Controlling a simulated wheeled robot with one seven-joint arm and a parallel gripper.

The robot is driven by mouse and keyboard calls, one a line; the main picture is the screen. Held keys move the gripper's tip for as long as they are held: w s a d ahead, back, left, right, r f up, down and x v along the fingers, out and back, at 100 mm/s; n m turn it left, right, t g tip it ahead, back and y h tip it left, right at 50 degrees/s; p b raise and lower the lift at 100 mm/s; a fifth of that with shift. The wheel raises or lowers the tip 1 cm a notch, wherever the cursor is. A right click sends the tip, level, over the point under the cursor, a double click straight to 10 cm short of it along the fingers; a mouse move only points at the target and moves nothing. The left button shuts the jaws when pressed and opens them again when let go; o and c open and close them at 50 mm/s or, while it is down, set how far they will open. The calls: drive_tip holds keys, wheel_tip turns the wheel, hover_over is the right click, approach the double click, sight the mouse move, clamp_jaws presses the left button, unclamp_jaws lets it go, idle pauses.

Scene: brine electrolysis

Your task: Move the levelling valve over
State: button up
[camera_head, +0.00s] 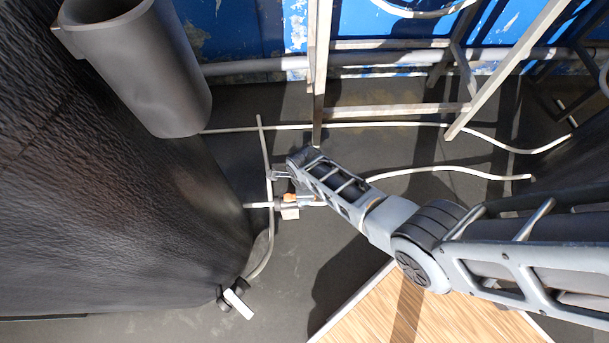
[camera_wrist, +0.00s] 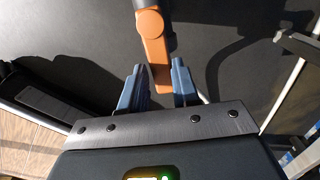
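The levelling valve (camera_head: 290,212) is a small pale body with an orange lever, set in a thin pale pipe low beside the big dark tank. The orange lever (camera_wrist: 152,35) fills much of the wrist view's upper middle, and its lower end lies between my two blue fingertips. My gripper (camera_wrist: 160,78) has its fingers apart, one on each side of the lever. I cannot tell whether they touch it. In the head view my gripper (camera_head: 281,174) is at the valve, partly hidden by my arm. The valve body is not clear in the wrist view.
The dark tank (camera_head: 130,220) fills the left, with a grey cylinder (camera_head: 145,75) above. A pale metal frame (camera_head: 390,110) stands by the blue wall. Thin hoses (camera_head: 430,170) cross the dark floor. A wooden board (camera_head: 420,310) lies at the bottom, and a white-handled fitting (camera_head: 238,304) sits lower left.

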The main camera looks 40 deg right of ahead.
drive_tip(key=o, duration=0.3)
drive_tip(key=shift+o, duration=0.2)
drive_tip(key=shift+r+p, duration=2.1)
drive_tip(key=shift+r, duration=1.8)
